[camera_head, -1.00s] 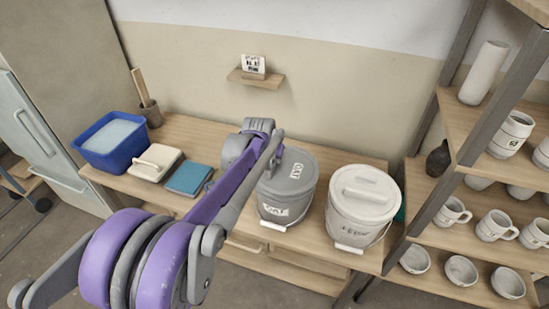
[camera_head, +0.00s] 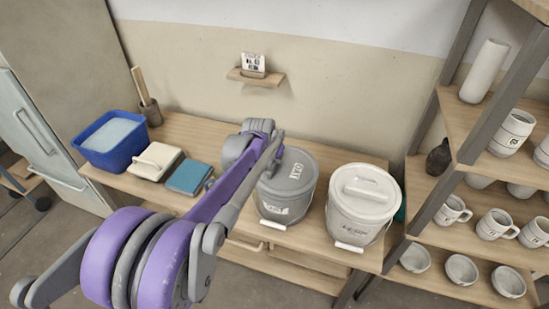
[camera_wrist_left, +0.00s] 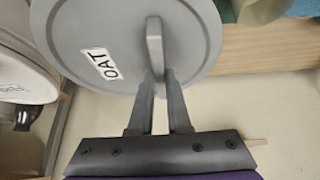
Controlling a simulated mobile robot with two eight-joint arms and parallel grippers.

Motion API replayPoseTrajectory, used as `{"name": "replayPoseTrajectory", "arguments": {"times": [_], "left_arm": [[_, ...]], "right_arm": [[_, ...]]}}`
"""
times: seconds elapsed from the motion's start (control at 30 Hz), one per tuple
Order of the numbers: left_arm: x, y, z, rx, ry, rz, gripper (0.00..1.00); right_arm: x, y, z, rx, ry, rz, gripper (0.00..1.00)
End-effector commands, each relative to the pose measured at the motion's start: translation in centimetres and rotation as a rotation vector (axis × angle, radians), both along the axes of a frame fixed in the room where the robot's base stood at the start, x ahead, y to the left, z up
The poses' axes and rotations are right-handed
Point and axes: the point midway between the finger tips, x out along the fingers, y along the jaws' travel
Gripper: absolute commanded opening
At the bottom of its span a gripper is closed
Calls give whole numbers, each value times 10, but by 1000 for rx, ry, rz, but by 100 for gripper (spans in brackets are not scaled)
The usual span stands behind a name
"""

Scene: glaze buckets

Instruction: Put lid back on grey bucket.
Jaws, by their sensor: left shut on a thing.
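The grey bucket (camera_head: 302,207) stands on the wooden bench, with its pale wire-handle grip hanging at the front. Its grey lid (camera_head: 301,172), labelled OAT, lies over the bucket's mouth and looks about level. I cannot tell whether it is fully seated. In the left wrist view the round lid (camera_wrist_left: 105,30) fills the top, with a bar handle (camera_wrist_left: 155,40) across its middle. My left gripper (camera_wrist_left: 161,78) is shut on that handle from one side. In the head view my left gripper (camera_head: 270,160) is over the lid's left part, and my arm hides some of it. My right gripper is not in view.
A white lidded bucket (camera_head: 358,222) stands close to the right. A teal block (camera_head: 188,177), a cream box (camera_head: 155,161) and a blue tub (camera_head: 108,148) are on the left of the bench. A shelf (camera_head: 470,183) with cups and bowls stands at the right.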

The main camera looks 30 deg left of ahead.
Motion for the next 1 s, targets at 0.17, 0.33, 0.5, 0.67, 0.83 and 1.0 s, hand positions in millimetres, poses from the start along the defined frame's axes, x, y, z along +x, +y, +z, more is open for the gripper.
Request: {"name": "replayPoseTrajectory", "arguments": {"times": [0.17, 0.33, 0.5, 0.67, 0.83, 1.0], "left_arm": [[0, 0, 0, 0, 0, 0, 0], [0, 0, 0, 0, 0, 0, 39], [0, 0, 0, 0, 0, 0, 50], [0, 0, 0, 0, 0, 0, 59], [0, 0, 0, 0, 0, 0, 80], [0, 0, 0, 0, 0, 0, 80]], "right_arm": [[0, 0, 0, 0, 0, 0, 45], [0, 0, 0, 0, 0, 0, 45], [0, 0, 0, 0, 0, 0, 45], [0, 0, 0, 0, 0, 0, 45], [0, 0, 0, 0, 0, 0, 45], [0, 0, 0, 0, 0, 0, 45]]}}
